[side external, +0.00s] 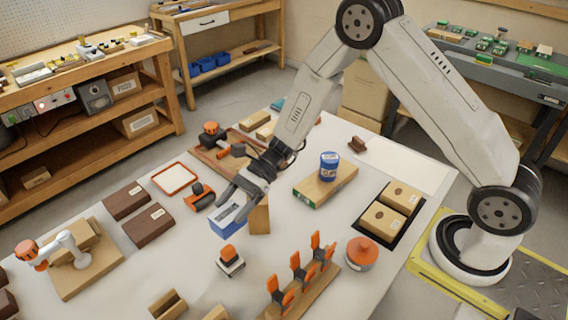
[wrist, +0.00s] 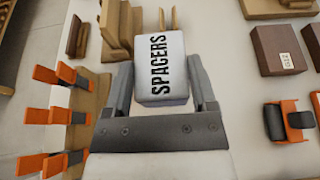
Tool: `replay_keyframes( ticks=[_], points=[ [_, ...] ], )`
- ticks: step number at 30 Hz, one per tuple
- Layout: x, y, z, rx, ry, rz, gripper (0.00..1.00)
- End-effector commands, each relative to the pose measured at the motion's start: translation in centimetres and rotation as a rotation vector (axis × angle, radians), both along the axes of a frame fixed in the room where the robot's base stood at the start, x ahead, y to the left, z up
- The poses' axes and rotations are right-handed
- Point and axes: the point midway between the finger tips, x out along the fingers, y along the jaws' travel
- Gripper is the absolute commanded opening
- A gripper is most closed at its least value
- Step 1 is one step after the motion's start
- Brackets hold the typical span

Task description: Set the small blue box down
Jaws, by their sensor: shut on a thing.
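The small blue box (side external: 229,225) has blue sides and a white top. In the wrist view the white top of the box (wrist: 160,62) reads SPACERS. My gripper (side external: 240,203) is shut on it, with one finger on each side, as the wrist view of my gripper (wrist: 162,88) also shows. The box is over the middle of the white table (side external: 330,225). I cannot tell whether its underside touches the table. The far lower part of the box is hidden in the wrist view.
A tan wooden block (side external: 260,219) stands close to the box in the side view. An orange-topped stamp (side external: 230,260) is in front of it. Orange toggle clamps (side external: 300,270) stand on a board at the front. Brown boxes (side external: 147,226) and an orange tool (side external: 199,197) lie to the left.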

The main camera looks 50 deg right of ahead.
Motion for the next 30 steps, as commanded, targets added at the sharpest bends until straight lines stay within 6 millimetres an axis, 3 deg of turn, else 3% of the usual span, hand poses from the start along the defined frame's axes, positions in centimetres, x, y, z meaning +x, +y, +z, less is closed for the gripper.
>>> replay_keyframes(
  ticks=[12, 21, 30],
  points=[
    [0.0, 0.0, 6.6, 0.001, -0.003, 0.0, 0.08],
    [0.0, 0.0, 10.1, 0.0, -0.002, 0.0, 0.08],
    [-3.1, -2.5, 8.1, 0.001, 0.004, 0.152, 0.08]
  ],
)
